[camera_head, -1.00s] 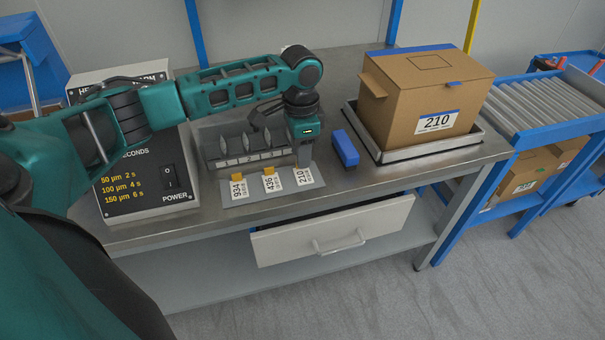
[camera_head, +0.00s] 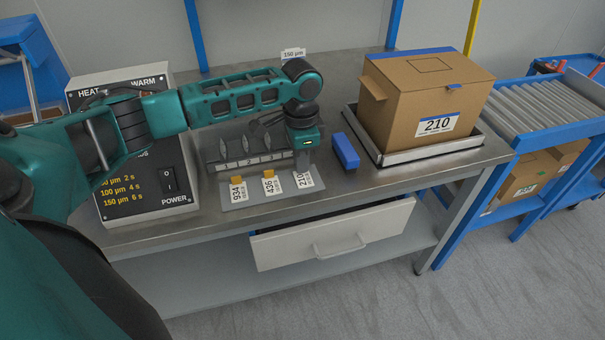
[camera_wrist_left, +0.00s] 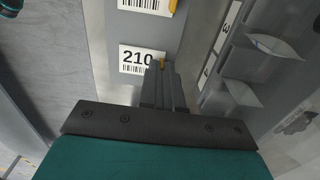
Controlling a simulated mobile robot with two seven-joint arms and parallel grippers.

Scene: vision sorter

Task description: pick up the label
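The label 210 (camera_head: 309,181) is a white card with a printed number, at the right end of a grey plate on the bench. It also shows in the left wrist view (camera_wrist_left: 137,58). Its yellow-orange tab (camera_wrist_left: 162,65) is at the tips of my left gripper (camera_wrist_left: 158,72). In the head view my left gripper (camera_head: 302,168) points down over the label's upper end and hides its tab. The fingers look close together; whether they are closed on the tab is unclear. Labels 934 (camera_head: 237,190) and 436 (camera_head: 270,187) lie to the left. My right gripper is out of view.
A numbered rack (camera_head: 248,160) stands just behind the plate. A blue block (camera_head: 345,150) is to the right. A carton marked 210 (camera_head: 404,115) sits on a metal-rimmed tray (camera_head: 434,153). A heating unit (camera_head: 140,195) stands left; an open drawer (camera_head: 335,238) is below.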

